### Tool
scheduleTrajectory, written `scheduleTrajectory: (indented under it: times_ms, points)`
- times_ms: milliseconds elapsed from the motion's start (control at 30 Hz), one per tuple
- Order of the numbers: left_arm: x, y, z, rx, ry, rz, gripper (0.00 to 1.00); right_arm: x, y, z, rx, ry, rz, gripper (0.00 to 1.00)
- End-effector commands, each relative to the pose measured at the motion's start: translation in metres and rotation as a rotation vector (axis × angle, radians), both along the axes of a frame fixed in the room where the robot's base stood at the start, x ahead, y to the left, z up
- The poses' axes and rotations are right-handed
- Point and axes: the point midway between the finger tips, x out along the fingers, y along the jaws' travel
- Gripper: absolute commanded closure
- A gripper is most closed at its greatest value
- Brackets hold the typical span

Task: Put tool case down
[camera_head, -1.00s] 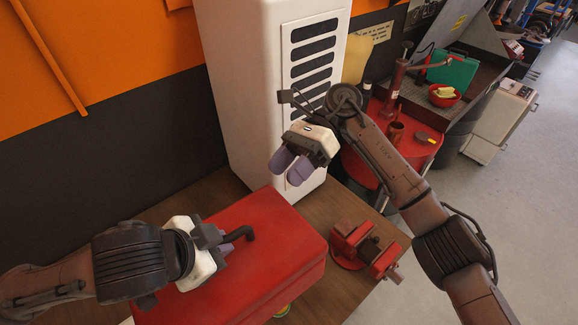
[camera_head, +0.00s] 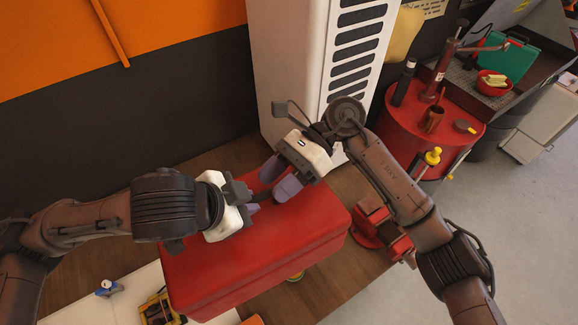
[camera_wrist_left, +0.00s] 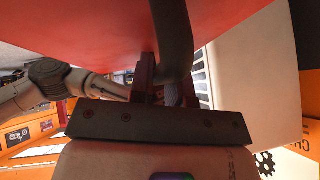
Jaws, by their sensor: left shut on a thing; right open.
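The red tool case (camera_head: 250,262) is at the lower middle of the head view, over the wooden bench. I cannot tell whether it rests on the bench or hangs just above it. My left gripper (camera_head: 262,194) is at the top of the case, shut on its dark handle. In the left wrist view the handle (camera_wrist_left: 175,45) runs between the fingers, with the case's red surface (camera_wrist_left: 90,35) filling the top. My right gripper (camera_head: 278,180) is open and empty, just behind the case near the left fingers. The handle is mostly hidden in the head view.
A white vented cabinet (camera_head: 290,75) stands behind the case. A red vise (camera_head: 378,228) is close on the right. A red round table (camera_head: 425,115) with tools stands farther right. Small items (camera_head: 160,308) lie at the front left. Bare wooden bench (camera_head: 345,290) shows at the front right.

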Motion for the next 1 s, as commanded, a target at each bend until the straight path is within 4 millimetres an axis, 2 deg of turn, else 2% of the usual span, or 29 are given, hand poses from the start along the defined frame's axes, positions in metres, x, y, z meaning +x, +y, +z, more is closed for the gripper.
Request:
scheduleTrajectory:
  times_ms: [433, 900, 1000]
  points:
    - [0.0006, -0.0002, 0.0028, -0.003, -0.007, 0.000, 1.00, -0.0041, 0.0045, -0.0017, 0.001, 0.000, -0.001, 0.51]
    - [0.0005, -0.0004, 0.0028, -0.004, -0.006, -0.001, 1.00, -0.0039, 0.0044, -0.0016, 0.000, 0.000, -0.001, 0.95]
    - [0.0004, -0.0004, 0.0029, -0.004, -0.006, -0.001, 1.00, -0.0039, 0.0044, -0.0017, 0.000, 0.000, -0.001, 1.00]
